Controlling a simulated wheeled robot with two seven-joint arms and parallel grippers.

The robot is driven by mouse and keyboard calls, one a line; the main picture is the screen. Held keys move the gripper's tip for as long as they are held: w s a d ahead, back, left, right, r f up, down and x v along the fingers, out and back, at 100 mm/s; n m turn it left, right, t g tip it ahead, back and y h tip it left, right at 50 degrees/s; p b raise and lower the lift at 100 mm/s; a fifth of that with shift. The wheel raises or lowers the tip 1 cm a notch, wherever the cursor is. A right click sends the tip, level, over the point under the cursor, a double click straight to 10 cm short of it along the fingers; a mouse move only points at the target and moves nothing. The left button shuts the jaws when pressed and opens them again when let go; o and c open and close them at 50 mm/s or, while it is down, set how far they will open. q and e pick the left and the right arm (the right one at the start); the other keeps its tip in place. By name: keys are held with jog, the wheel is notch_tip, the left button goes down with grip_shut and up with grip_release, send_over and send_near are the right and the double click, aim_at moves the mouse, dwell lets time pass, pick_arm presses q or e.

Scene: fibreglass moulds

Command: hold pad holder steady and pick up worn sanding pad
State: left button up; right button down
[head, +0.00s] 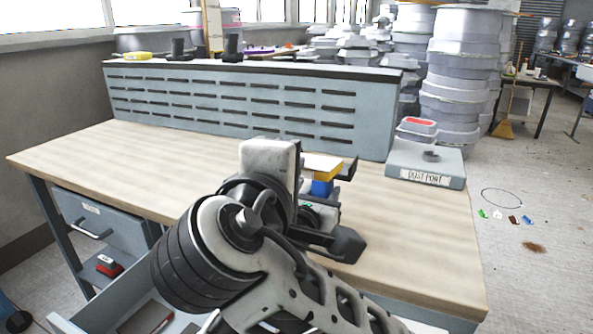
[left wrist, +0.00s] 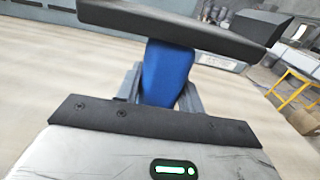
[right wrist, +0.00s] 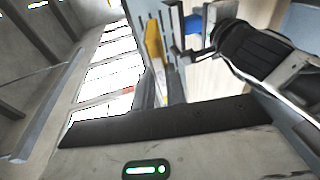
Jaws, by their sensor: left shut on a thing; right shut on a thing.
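The pad holder has a blue grip (head: 322,187), a dark flat plate and a yellow layer (head: 322,163) on top, which looks like the worn sanding pad. It is above the bench. My left gripper (left wrist: 160,98) is shut on the blue grip, which stands between its fingers; the dark plate (left wrist: 170,27) crosses beyond them. In the right wrist view, the yellow pad (right wrist: 153,45) stands edge-on by the plate, with the blue grip (right wrist: 193,27) behind. My right gripper (right wrist: 162,90) is shut on the pad's near end. My arm hides part of the holder in the head view.
The grey dust port box (head: 425,165) stands at the bench's right end, with a red-topped white container (head: 418,127) behind it. A slotted grey panel (head: 250,100) runs along the back. The wooden bench top (head: 120,160) is clear at left. An open drawer lies below.

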pick_arm(q)
jog(key=o, duration=1.2)
